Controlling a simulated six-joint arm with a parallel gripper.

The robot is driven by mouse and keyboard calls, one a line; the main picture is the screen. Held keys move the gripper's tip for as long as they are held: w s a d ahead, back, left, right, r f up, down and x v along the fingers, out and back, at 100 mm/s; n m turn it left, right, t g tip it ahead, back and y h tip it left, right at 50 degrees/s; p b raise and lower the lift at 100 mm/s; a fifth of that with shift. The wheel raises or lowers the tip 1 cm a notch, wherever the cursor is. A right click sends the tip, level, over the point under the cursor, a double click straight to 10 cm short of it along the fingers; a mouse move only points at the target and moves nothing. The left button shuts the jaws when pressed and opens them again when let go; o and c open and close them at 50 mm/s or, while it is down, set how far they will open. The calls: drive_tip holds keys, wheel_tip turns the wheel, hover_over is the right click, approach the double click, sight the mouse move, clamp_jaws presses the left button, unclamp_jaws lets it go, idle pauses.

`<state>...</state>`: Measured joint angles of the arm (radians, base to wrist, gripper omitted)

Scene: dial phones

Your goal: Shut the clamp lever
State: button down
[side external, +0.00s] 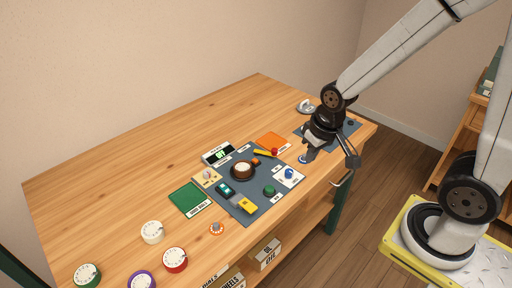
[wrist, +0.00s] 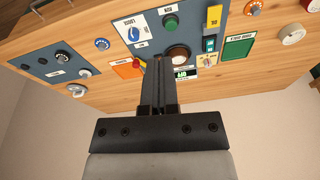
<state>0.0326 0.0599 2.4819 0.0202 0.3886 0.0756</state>
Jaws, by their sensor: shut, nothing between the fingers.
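A lever with a red knob (side external: 274,151) and a yellow bar (side external: 262,153) lies low on the dark panel, beside the orange pad; I take it for the clamp lever. In the wrist view its red knob (wrist: 136,64) shows just left of my fingers, and they hide part of the bar. My gripper (side external: 308,155) is shut and empty, pointing down to the right of the lever in the side view. It also shows in the wrist view (wrist: 158,60). I cannot tell how far the fingertips are above the panel.
Around the lever are an orange pad (side external: 273,141), a brown dial (side external: 243,170), a blue knob on a white plate (side external: 289,174), a green button (side external: 269,190) and a display (side external: 219,155). A second dark panel (side external: 348,132) lies at the right.

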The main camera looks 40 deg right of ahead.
drive_tip(key=w+d+f+m+y, duration=0.1)
drive_tip(key=w+d+f+m, duration=0.3)
drive_tip(key=w+d+m, duration=0.5)
drive_tip(key=w+d+f+m+g+y, duration=0.1)
drive_tip(key=w+d+f+m, duration=0.3)
drive_tip(key=w+d+m, duration=0.5)
drive_tip(key=shift+w+d+m+g+y, duration=0.35)
drive_tip(key=shift+d+m, duration=0.45)
drive_tip(key=shift+d, duration=0.8)
drive_tip(key=x, duration=0.9)
drive_tip(key=shift+w+a+f, duration=0.1)
drive_tip(key=shift+a+f, duration=0.05)
drive_tip(key=shift+f, duration=0.2)
drive_tip(key=a, duration=0.2)
drive_tip(key=shift+w+a+f, duration=0.1)
drive_tip(key=shift+w+a, duration=0.2)
drive_tip(key=shift+w, duration=0.1)
drive_tip(key=shift+w+a, duration=0.15)
drive_tip(key=shift+a, duration=0.5)
